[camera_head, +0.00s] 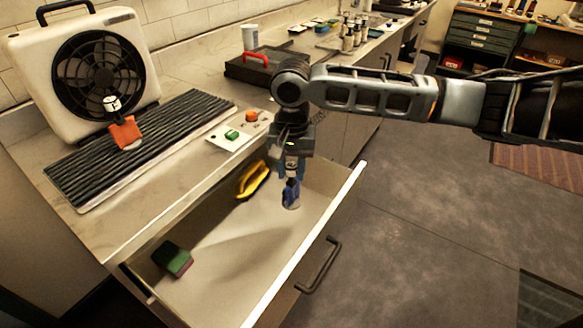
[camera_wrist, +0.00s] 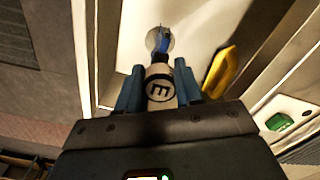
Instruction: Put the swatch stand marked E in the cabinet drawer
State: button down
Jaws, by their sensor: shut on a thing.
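The swatch stand marked E (camera_wrist: 160,89) has a pale top with a black letter, a blue swatch and a round base. My gripper (camera_head: 290,168) is shut on its top and points down into the open cabinet drawer (camera_head: 240,236). The stand's blue swatch and base (camera_head: 291,194) show below the fingers, over the far right part of the drawer. I cannot tell whether the base touches the drawer floor. In the wrist view, the fingers of my gripper (camera_wrist: 160,92) flank the lettered top.
In the drawer lie a yellow-handled thing (camera_head: 252,180) and a green and dark red block (camera_head: 173,259). Another stand with an orange swatch (camera_head: 126,133) is on the ribbed mat (camera_head: 75,170) before a fan (camera_head: 95,72). The drawer's middle is clear.

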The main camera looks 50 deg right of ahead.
aim_at(291, 181)
jog(key=shift+f+b, duration=0.65)
jog(key=shift+f, duration=0.3)
jog(key=shift+f+b, duration=1.6)
jog(key=shift+f, duration=3.55)
jog(key=shift+c, duration=1.3)
grip_release()
notch_tip(291, 181, up, 7)
jog(key=p, duration=0.7)
